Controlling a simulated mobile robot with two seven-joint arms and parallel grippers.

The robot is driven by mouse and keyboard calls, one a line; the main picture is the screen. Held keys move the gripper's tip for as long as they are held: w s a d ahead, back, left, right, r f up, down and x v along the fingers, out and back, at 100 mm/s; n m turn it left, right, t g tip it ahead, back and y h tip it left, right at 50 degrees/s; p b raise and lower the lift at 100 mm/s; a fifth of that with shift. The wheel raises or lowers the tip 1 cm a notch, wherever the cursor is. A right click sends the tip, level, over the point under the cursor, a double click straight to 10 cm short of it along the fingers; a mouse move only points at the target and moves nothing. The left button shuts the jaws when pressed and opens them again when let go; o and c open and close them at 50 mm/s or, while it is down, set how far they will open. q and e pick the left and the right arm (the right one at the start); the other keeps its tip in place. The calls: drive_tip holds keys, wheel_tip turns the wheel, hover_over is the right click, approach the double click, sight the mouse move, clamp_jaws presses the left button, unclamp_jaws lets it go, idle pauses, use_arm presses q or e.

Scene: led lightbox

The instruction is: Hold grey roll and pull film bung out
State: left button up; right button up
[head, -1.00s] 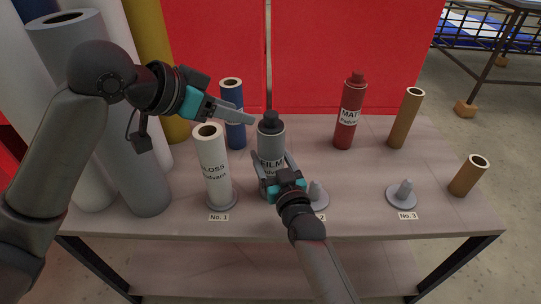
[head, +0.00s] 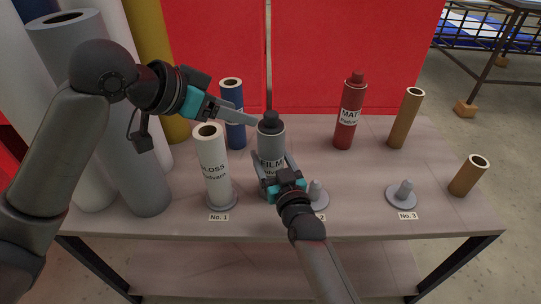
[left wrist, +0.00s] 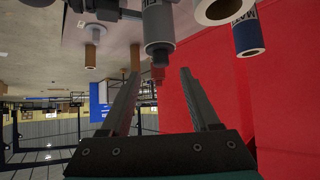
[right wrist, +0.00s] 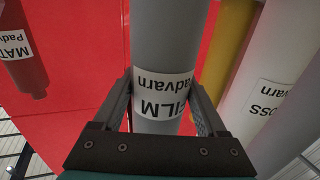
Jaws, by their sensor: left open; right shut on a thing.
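The grey film roll (head: 271,141) stands upright on the table with a dark bung (head: 271,118) in its top. My right gripper (head: 275,172) is shut around the roll's lower body; the right wrist view shows its fingers on both sides of the FILM label (right wrist: 164,95). My left gripper (head: 252,120) is open and empty, at the bung's height just to its left. In the left wrist view the bung (left wrist: 159,51) is beyond the open fingers (left wrist: 160,85), between their lines and not gripped.
A white gloss roll (head: 214,170) stands on a peg base at left, with a blue roll (head: 234,115) behind it. A red matt roll (head: 347,118), brown tubes (head: 405,120) and an empty peg base (head: 401,196) are at right. Large rolls (head: 140,170) crowd the left.

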sight(271, 113)
use_arm(q)
drive_tip(key=d+g, duration=0.1)
drive_tip(key=w+d+g+y, duration=0.1)
drive_tip(key=d, duration=0.1)
drive_tip(key=w+d+g, duration=0.1)
drive_tip(key=d, duration=0.1)
drive_tip(key=shift+w+d+f+n+y, duration=0.1)
drive_tip(key=shift+w+d+n+y, duration=0.2)
drive_tip(key=shift+n, duration=0.1)
drive_tip(key=shift+w+d+r+n+g+y, duration=0.2)
drive_tip(key=shift+w+n+y, duration=0.1)
drive_tip(key=shift+y, duration=0.25)
drive_tip(key=shift+w+d+r+n+g+y, duration=0.1)
drive_tip(key=shift+w+r+n+g+y, duration=0.15)
drive_tip(key=shift+y, duration=0.3)
drive_tip(key=shift+w+a+r+n+y, duration=0.35)
drive_tip(key=shift+w+r+n+y, duration=0.2)
drive_tip(key=shift+y, duration=0.25)
drive_tip(key=shift+x, duration=3.5)
drive_tip(key=shift+s, duration=0.1)
clamp_jaws()
drive_tip(key=shift+r, duration=0.2)
